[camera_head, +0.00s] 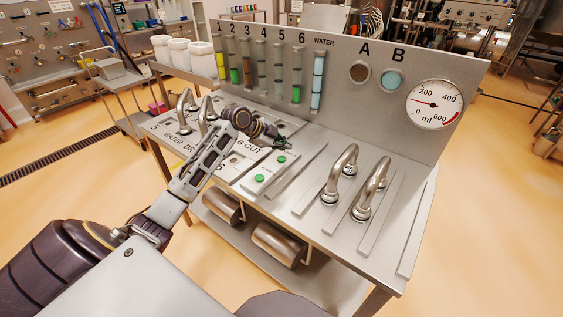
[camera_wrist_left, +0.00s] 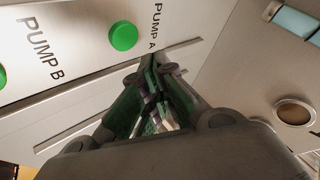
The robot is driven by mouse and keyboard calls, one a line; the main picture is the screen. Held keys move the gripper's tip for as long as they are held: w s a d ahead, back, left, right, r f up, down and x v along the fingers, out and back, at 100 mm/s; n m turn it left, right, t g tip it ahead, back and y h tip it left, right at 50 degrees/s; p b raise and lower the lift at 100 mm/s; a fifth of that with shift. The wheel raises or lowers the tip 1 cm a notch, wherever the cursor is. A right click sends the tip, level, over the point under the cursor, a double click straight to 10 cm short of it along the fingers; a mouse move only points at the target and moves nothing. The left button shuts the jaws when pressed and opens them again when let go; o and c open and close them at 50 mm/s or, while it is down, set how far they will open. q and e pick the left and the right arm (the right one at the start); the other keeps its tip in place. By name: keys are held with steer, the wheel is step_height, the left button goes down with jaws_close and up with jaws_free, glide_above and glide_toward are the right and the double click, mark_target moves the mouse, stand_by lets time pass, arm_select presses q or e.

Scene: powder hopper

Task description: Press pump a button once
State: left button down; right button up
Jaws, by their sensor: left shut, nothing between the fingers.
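The pump A button is a round green button beside the label PUMP A in the left wrist view (camera_wrist_left: 123,36). In the head view it is the farther of two green buttons (camera_head: 281,159) on the console. The pump B button (camera_head: 259,178) is the nearer one; it shows partly at the left edge of the left wrist view (camera_wrist_left: 2,76). My left gripper (camera_head: 284,145) is shut and empty, with its fingertips just beyond the pump A button. In the left wrist view the fingertips (camera_wrist_left: 152,62) appear beside the button, apart from it. My right gripper is not in view.
Curved metal handles (camera_head: 340,174) stand on the console (camera_head: 313,225) to the right; more stand at its left. The upright panel (camera_head: 330,70) behind carries several tubes, windows A (camera_head: 359,72) and B (camera_head: 392,80), and a gauge (camera_head: 434,104).

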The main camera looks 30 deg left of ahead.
arm_select(q)
steer(key=shift+f, duration=0.85)
steer(key=shift+f+b, duration=0.3)
steer(key=shift+f, duration=0.1)
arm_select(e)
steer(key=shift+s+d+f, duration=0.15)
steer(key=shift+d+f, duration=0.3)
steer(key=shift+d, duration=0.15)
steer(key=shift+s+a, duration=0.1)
arm_select(q)
steer(key=shift+f, duration=0.85)
stand_by(1.2)
steer(key=shift+r, duration=0.1)
steer(key=shift+r+p, duration=0.75)
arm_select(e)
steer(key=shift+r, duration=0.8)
arm_select(q)
steer(key=shift+r, duration=0.1)
steer(key=shift+r+p, duration=2.15)
steer(key=shift+r, duration=0.3)
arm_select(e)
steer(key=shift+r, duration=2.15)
